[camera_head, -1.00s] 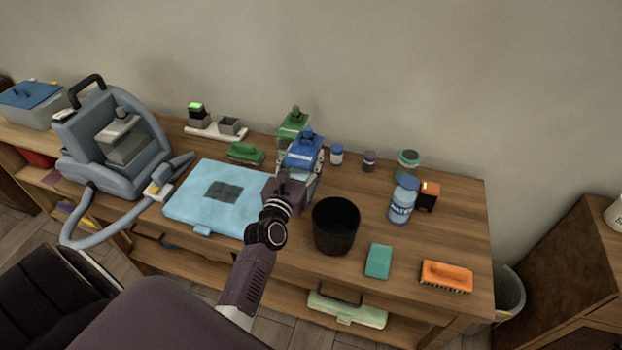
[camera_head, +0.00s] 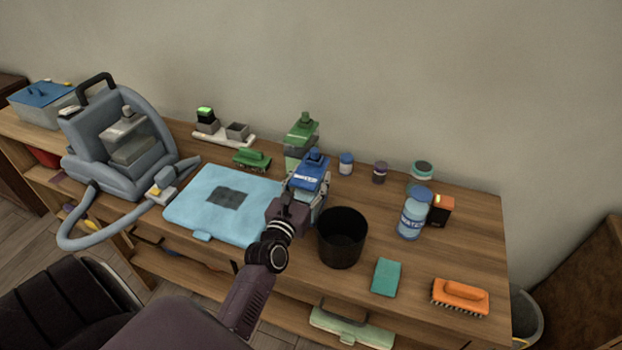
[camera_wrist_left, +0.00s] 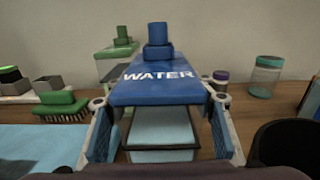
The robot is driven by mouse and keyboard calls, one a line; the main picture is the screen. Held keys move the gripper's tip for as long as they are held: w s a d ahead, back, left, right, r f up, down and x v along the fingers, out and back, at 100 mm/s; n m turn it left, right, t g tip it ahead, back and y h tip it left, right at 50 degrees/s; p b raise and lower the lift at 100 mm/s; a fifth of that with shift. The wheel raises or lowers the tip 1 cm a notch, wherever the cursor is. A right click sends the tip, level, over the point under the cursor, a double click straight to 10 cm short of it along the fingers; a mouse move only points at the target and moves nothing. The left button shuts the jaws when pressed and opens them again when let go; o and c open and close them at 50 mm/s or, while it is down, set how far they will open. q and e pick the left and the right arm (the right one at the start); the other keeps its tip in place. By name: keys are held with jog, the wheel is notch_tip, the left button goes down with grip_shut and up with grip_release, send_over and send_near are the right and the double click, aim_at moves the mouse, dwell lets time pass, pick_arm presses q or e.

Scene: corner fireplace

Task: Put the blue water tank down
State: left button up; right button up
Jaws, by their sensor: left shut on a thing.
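The blue water tank (camera_head: 310,172) has a blue lid with a small blue knob and a paler body. It stands upright between the fingers of my left gripper (camera_head: 305,198), near the right edge of the light blue mat-like case. In the left wrist view the tank (camera_wrist_left: 160,85) shows "WATER" on its lid, with one finger on each side of it. My left gripper is shut on it. I cannot tell whether its base touches the wooden table (camera_head: 460,215). My right gripper is not in view.
A green-lidded tank (camera_head: 300,135) stands just behind. A black bin (camera_head: 342,240) is close on the right, the light blue case (camera_head: 190,210) on the left. A water bottle (camera_head: 412,218), teal sponge (camera_head: 387,277) and orange brush (camera_head: 461,295) are further right.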

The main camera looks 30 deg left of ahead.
aim_at(302, 194)
pick_arm(q)
jog(key=o, duration=1.2)
jog(key=shift+f, duration=0.2)
jog(key=o, duration=0.5)
jog(key=shift+r, duration=0.1)
jog(key=shift+r, duration=0.2)
jog(key=b+v, duration=0.1)
jog(key=v, duration=1)
jog(key=shift+f, duration=0.2)
jog(key=shift+s+d, duration=0.15)
jog(key=shift+s, duration=0.3)
